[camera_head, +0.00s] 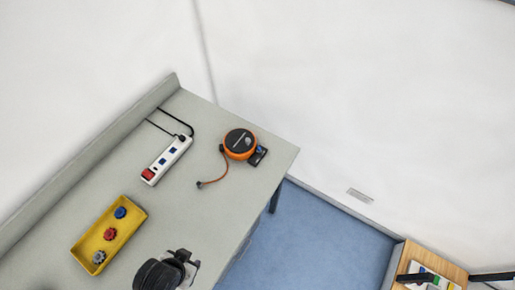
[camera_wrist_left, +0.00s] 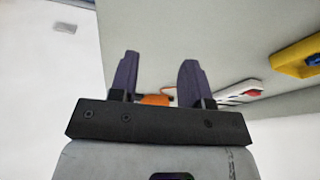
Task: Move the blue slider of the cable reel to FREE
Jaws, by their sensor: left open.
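The cable reel (camera_head: 240,142) is a round orange case with a black top, near the right end of the grey bench. An orange cable with a dark plug runs out to its lower left. A small blue part, seemingly the slider (camera_head: 260,149), shows on the dark base at its right; its setting is too small to read. My left gripper (camera_head: 187,262) is at the bench's front edge, apart from the reel. In the left wrist view its two fingers (camera_wrist_left: 158,65) are spread and empty, with part of the orange reel (camera_wrist_left: 155,99) beyond them. My right gripper is not identifiable.
A white power strip (camera_head: 167,159) with a red switch lies left of the reel. A yellow tray (camera_head: 82,243) with several knobs sits farther left. A wooden surface (camera_head: 442,264) is at the lower right. The bench between gripper and reel is mostly clear.

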